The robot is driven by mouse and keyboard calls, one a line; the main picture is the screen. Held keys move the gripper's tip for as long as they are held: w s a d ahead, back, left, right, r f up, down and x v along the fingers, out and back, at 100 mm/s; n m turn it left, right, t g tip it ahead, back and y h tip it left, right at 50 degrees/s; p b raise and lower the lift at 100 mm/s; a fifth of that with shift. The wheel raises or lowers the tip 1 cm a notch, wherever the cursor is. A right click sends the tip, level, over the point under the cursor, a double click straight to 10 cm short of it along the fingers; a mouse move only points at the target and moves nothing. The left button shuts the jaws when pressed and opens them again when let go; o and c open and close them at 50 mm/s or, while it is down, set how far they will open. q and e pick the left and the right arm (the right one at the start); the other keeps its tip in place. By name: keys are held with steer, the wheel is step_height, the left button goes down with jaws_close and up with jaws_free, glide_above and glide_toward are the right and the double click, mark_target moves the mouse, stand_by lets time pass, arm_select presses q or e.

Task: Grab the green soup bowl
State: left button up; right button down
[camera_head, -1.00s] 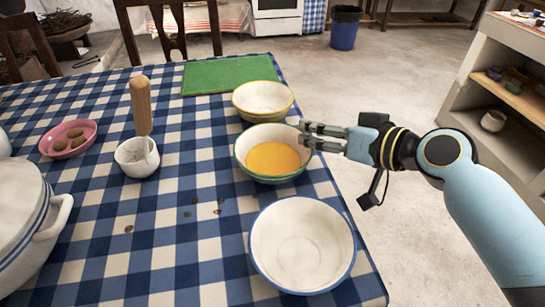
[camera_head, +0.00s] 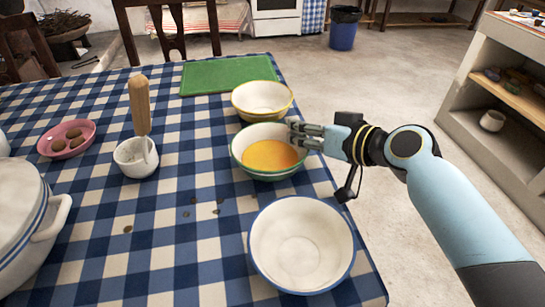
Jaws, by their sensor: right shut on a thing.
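The green-rimmed soup bowl (camera_head: 240,164), white inside with orange soup in it, stands upright on the checked tablecloth near the table's right edge. My right gripper (camera_head: 297,132) reaches in from the right and is shut on the bowl's right rim, with its fingertips over that rim. The far side of the grip is hidden by the fingers. My left gripper is not in the picture.
A yellow-rimmed bowl (camera_head: 262,98) stands just behind, a blue-rimmed empty bowl (camera_head: 302,246) in front. A green board (camera_head: 228,74), a white mortar (camera_head: 136,158) with a wooden pestle (camera_head: 140,106), a pink dish (camera_head: 66,139) and a large white pot (camera_head: 22,225) are also on the table.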

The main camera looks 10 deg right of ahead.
steer(key=shift+r, duration=0.2)
stand_by(0.3)
steer(key=shift+r+p, duration=0.3)
steer(key=shift+r, duration=0.75)
step_height(320, 180, up, 2)
steer(key=s+d+r+p, duration=0.1)
steer(key=s+d+r, duration=0.5)
steer(key=d, duration=0.4)
steer(key=shift+r, duration=0.35)
stand_by(2.1)
